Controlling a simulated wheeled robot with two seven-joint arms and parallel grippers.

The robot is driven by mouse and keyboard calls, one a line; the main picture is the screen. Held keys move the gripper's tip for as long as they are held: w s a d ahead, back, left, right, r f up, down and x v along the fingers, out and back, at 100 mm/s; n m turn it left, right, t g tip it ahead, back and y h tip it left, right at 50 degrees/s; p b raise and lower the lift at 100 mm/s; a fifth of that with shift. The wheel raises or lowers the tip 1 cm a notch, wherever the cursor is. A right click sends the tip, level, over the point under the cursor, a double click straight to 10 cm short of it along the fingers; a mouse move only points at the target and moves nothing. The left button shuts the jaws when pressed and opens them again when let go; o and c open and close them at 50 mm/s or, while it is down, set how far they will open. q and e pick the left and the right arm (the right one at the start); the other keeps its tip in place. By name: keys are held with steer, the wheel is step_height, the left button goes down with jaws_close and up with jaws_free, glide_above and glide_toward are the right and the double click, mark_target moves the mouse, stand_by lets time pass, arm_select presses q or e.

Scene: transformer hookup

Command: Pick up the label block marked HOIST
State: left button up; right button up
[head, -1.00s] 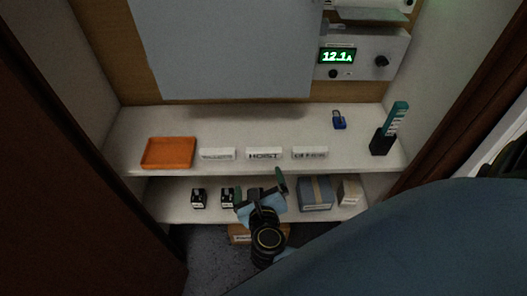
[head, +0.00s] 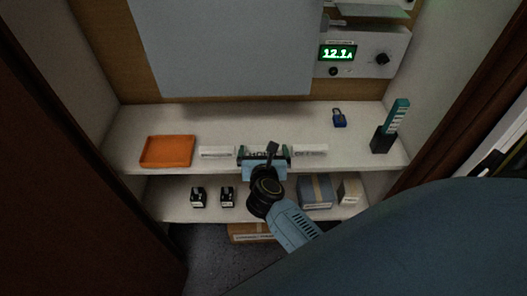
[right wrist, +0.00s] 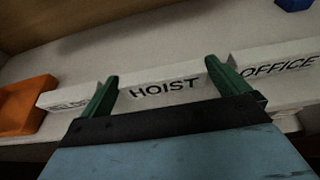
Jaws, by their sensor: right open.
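The white label block marked HOIST (right wrist: 164,88) lies on the upper shelf, between two other label blocks. In the head view the HOIST block (head: 264,149) is mostly hidden behind my right gripper (head: 264,153). In the right wrist view my right gripper (right wrist: 162,84) is open, with one green finger near each end of the HOIST block. I cannot tell whether the fingers touch it. My left gripper is not in view.
The label block marked OFFICE (right wrist: 280,68) sits close right of HOIST; another label block (head: 216,153) sits close left. An orange tray (head: 167,152), a blue padlock (head: 339,121) and a dark holder with a teal item (head: 382,141) share the shelf. Boxes (head: 316,192) stand below.

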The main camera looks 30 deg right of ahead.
mark_target(264, 150)
steer(key=x, duration=0.3)
steer(key=shift+w+d+f, duration=0.1)
steer(key=shift+w+d, duration=0.05)
steer(key=shift+w, duration=0.05)
steer(key=c, duration=0.5)
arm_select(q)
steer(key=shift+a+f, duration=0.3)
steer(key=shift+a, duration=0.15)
arm_select(e)
steer(key=shift+c, duration=0.5)
